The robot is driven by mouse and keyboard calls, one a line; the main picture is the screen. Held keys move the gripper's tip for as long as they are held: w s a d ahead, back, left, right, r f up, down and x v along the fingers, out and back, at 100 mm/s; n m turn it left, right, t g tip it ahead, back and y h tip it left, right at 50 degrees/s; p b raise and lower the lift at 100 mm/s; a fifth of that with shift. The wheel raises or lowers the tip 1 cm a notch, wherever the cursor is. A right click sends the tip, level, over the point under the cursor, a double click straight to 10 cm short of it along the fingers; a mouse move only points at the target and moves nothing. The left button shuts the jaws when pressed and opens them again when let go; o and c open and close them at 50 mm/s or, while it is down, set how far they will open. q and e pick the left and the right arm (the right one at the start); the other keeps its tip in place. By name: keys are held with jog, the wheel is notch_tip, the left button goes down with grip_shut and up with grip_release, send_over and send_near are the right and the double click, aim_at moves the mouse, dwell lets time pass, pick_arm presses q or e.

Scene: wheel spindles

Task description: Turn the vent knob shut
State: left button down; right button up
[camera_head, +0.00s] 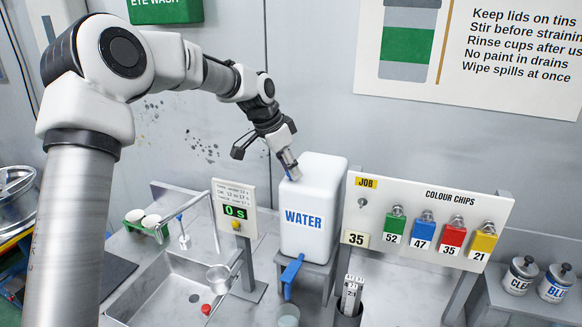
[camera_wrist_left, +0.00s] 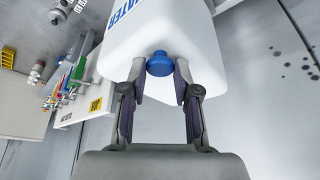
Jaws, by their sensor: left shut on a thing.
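My left gripper (camera_head: 290,170) reaches down from above to the container's top left corner and is shut on the knob. It also shows in the left wrist view (camera_wrist_left: 160,75), with one finger on each side of the knob. In the head view the fingers mostly hide the knob. My right gripper is not in view.
A blue tap lever (camera_head: 291,270) is at the container's front, above a cup (camera_head: 287,315). A timer display (camera_head: 235,211) stands left of the container. The colour chips board (camera_head: 430,217) stands close on its right. The sink (camera_head: 188,287) is front left.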

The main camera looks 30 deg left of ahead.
pick_arm(q)
jog(key=shift+w+a+r+m, duration=0.1)
jog(key=shift+r+m, duration=0.15)
jog(key=shift+m, duration=0.05)
jog(key=c, duration=0.9)
grip_release()
jog(key=shift+o, duration=0.2)
jog(key=shift+s+a+f, duration=0.1)
jog(key=shift+s, duration=0.1)
jog(key=v, duration=1.2)
jog(key=shift+a, duration=0.15)
